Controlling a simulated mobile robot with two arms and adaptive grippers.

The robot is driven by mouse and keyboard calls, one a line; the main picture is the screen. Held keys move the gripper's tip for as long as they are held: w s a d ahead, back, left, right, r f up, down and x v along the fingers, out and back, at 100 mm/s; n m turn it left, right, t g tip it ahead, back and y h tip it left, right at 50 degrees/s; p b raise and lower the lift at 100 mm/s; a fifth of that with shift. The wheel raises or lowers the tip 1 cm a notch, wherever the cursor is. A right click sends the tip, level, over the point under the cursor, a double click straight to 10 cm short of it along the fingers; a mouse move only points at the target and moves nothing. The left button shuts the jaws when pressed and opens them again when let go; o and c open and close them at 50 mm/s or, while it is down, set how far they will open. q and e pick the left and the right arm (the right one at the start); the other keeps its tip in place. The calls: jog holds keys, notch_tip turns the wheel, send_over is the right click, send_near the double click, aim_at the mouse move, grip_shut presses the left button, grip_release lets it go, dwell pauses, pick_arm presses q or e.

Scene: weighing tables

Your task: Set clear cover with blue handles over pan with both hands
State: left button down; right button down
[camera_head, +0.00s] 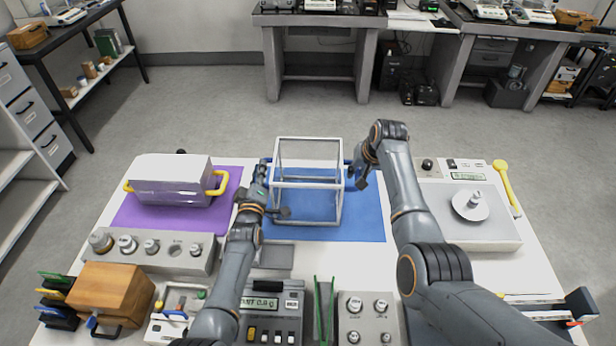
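The clear cover (308,141), a see-through box with a pale frame, is at the middle of the blue mat (365,225). I cannot tell whether it rests there or is slightly raised. My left gripper (263,172) is at its left side, by the blue handle there, which it mostly hides. My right gripper (359,170) is at its right side, by the other blue handle (348,161). The finger gaps are too small and hidden to judge. A flat grey pan (268,255) lies in front of the mat, behind the balance display (265,302), partly beside my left arm.
A cover with yellow handles (172,192) stands on a purple mat (135,215) at left. A scale with a round pan (455,204) and a weight is at right. A weight block (190,258), wooden box (112,295) and green-edged rack (323,310) line the front.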

pick_arm(q)
jog(key=shift+r, duration=0.2)
pick_arm(e)
jog(key=shift+r, duration=0.15)
